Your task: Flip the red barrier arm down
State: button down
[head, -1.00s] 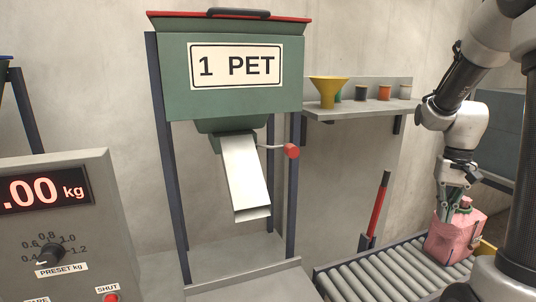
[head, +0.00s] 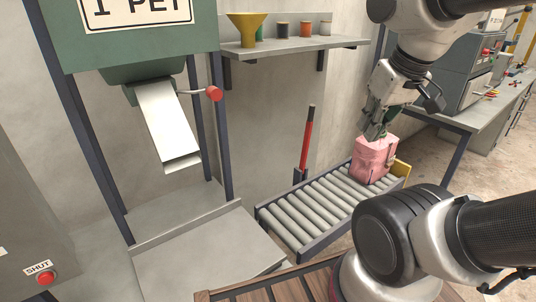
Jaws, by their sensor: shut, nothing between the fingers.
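The red barrier arm (head: 308,138) stands upright on a dark bracket at the far side of the roller conveyor (head: 318,208). My gripper (head: 371,136) is shut and empty. It hangs to the right of the barrier arm, just above and beside a pink bag (head: 374,160). The bag sits at the right end of the rollers. The gripper looks clear of the barrier arm; whether it touches the bag is hard to tell.
A green hopper (head: 130,35) with a white chute (head: 168,124) and a red-knobbed lever (head: 213,93) stands at left. A shelf (head: 290,46) holds a yellow funnel (head: 246,28) and small pots. A grey platform (head: 205,255) lies left of the conveyor. A bench (head: 490,95) is at right.

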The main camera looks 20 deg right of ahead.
aim_at(308, 128)
jog(key=i+l+u, duration=0.1)
jog(key=l+u, duration=0.15)
jog(key=l, duration=0.55)
jog(key=l+u, duration=0.25)
jog(key=l, duration=0.5)
jog(key=l+u, duration=0.25)
jog(key=l, duration=0.55)
jog(key=k+l+u, duration=0.25)
jog(key=l, duration=0.5)
jog(key=i+j, duration=0.45)
jog(key=j, duration=0.1)
